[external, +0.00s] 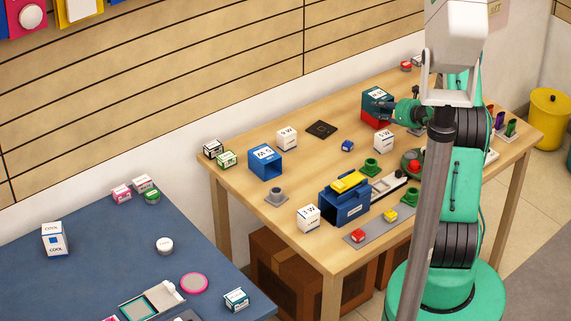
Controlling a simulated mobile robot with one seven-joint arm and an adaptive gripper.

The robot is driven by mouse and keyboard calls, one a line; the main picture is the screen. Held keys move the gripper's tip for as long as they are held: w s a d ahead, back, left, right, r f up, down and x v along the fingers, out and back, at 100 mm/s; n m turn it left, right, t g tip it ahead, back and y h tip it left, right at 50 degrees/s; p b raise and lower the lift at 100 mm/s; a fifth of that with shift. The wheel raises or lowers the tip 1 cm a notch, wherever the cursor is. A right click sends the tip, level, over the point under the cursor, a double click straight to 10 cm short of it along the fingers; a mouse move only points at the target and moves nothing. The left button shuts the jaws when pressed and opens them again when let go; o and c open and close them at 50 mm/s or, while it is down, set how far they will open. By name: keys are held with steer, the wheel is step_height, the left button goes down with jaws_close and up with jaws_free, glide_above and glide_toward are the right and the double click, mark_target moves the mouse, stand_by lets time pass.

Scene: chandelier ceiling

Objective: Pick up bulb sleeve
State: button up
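A blue sleeve-like box (265,163) with a white printed top and a hollow-looking front stands on the wooden table, left of the middle. A teal and red box (376,119) with a white label stands near the back edge; it also looks like a sleeve. I cannot tell which one is the bulb sleeve. My gripper (382,106) is at the right side of the teal and red box, its dark fingers overlapping it in the view. Whether they touch it, or are open or shut, is too small to see.
White cartons (308,217) stand around the wooden table (240,187). A blue holder (345,206) with a yellow top is near the front. A dark flat square (321,129) lies behind. A blue table (105,245) stands left.

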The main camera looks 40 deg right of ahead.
mark_target(371, 107)
steer(key=shift+w, duration=0.15)
steer(key=x, duration=0.4)
steer(key=shift+w+f+b, duration=0.1)
steer(key=shift+f+b, duration=0.1)
steer(key=shift+b, duration=0.2)
steer(key=shift+w+f, duration=0.1)
steer(key=shift+w, duration=0.4)
steer(key=shift+c, duration=0.5)
jaws_close()
